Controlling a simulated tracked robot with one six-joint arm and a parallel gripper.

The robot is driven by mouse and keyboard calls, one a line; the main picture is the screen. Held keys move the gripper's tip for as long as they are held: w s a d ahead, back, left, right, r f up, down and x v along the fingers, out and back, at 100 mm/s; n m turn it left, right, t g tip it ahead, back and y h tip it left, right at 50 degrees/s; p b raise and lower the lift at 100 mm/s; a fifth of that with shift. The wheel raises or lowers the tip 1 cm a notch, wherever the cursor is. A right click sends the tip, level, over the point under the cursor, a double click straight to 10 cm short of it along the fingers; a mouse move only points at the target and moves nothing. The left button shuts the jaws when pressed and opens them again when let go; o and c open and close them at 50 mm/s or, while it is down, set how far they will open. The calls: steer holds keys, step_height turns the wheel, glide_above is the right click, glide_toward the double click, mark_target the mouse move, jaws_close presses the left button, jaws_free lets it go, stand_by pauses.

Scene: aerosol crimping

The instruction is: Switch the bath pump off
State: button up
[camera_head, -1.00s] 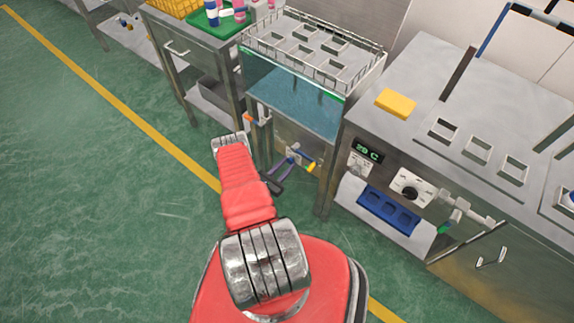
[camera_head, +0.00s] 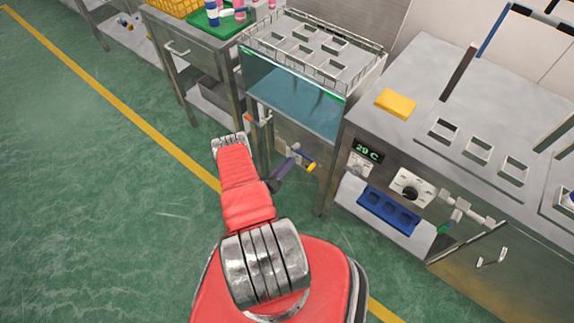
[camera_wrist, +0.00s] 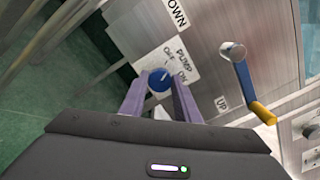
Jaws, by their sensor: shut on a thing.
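The pump switch is a round blue knob (camera_wrist: 160,80) on a white plate (camera_wrist: 181,60) marked PUMP, OFF and ON, fixed to a steel panel. My gripper (camera_wrist: 160,88) is shut on the knob, with one purple finger on each side of it. I cannot tell which mark the knob points at. In the head view my gripper (camera_head: 292,152) reaches the front panel below the bath (camera_head: 295,95), and the knob is hidden there. The bath has a clear front with bluish water and a rack on top.
An orange-ended handle (camera_head: 250,118) is at the bath's left. A steel bench (camera_head: 400,130) stands right. Green floor is open at left.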

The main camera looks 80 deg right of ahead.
steer(key=shift+f+n, duration=0.1)
steer(key=shift+n, duration=0.5)
steer(key=o, duration=1)
steer(key=shift+o, duration=0.2)
steer(key=shift+a, duration=0.1)
steer(key=v, duration=1.3)
steer(key=shift+w+a, duration=0.2)
steer(key=shift+a, duration=0.05)
